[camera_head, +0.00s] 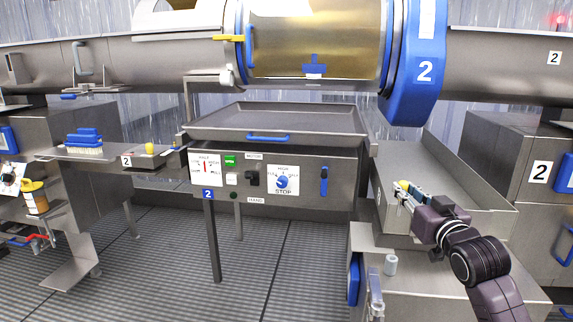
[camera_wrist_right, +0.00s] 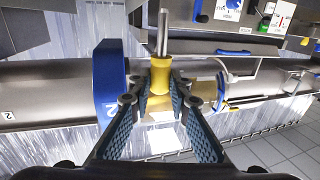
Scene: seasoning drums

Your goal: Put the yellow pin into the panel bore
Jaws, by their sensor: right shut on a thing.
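The yellow pin (camera_wrist_right: 160,76) has a yellow handle and a bare metal shaft that points up in the right wrist view. My right gripper (camera_wrist_right: 160,92) is shut on the handle. In the head view my right gripper (camera_head: 405,190) is at the right, in front of the steel tray, with a bit of yellow at its tips. The control panel (camera_head: 300,190) of station 2 is to the left of it, well apart. A small dark round spot (camera_head: 234,196) shows low on the panel; I cannot tell if it is the bore. My left gripper is not in view.
A drum with a blue ring (camera_head: 412,60) hangs above the panel. A steel tray (camera_head: 450,180) lies right of the panel, and a small grey cylinder (camera_head: 390,264) stands below. A shelf (camera_head: 100,153) at the left holds a blue brush (camera_head: 84,138) and a yellow-topped piece (camera_head: 149,148).

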